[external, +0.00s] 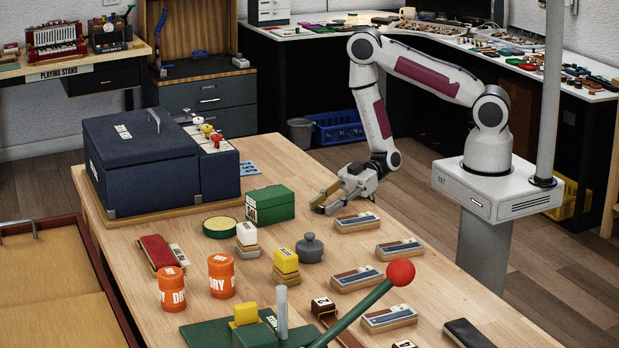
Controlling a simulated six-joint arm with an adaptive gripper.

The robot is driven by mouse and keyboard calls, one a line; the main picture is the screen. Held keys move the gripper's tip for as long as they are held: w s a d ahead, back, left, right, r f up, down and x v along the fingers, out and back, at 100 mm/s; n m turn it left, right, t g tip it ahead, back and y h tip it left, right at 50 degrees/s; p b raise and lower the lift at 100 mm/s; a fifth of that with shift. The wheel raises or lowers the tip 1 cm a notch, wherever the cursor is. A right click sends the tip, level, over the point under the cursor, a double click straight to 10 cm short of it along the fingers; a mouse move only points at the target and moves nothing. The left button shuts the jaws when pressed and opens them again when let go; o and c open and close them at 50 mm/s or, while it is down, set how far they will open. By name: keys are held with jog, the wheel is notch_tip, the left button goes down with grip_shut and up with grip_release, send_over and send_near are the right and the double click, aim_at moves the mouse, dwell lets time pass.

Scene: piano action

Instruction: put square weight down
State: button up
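My gripper (322,203) hangs low over the far right part of the wooden table (415,262), pointing down and left, beside the green box. Tan and grey parts show at its fingertips. I cannot tell whether they are only fingers or also a small held weight. No square weight can be made out for certain. A grey round weight with a knob (310,249) stands on the table, apart from the gripper. A block with a yellow top (286,262) and one with a white top (247,236) stand to its left.
A green box (270,205) is left of my gripper. Several small trays (357,222) line the table's right side. Orange jars (221,276) stand at the left. A green lever with a red ball (401,272) rises in front. A dark blue case (150,160) fills the back left.

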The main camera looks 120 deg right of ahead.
jog(key=shift+s+d, duration=0.1)
jog(key=shift+s, duration=0.05)
dwell(0.3)
jog(key=shift+v, duration=1.1)
jog(key=shift+f+v, duration=0.15)
jog(key=shift+v, duration=0.55)
jog(key=shift+f+v, duration=0.1)
jog(key=shift+v, duration=1.85)
jog(key=shift+s, duration=0.1)
jog(key=shift+o, duration=0.5)
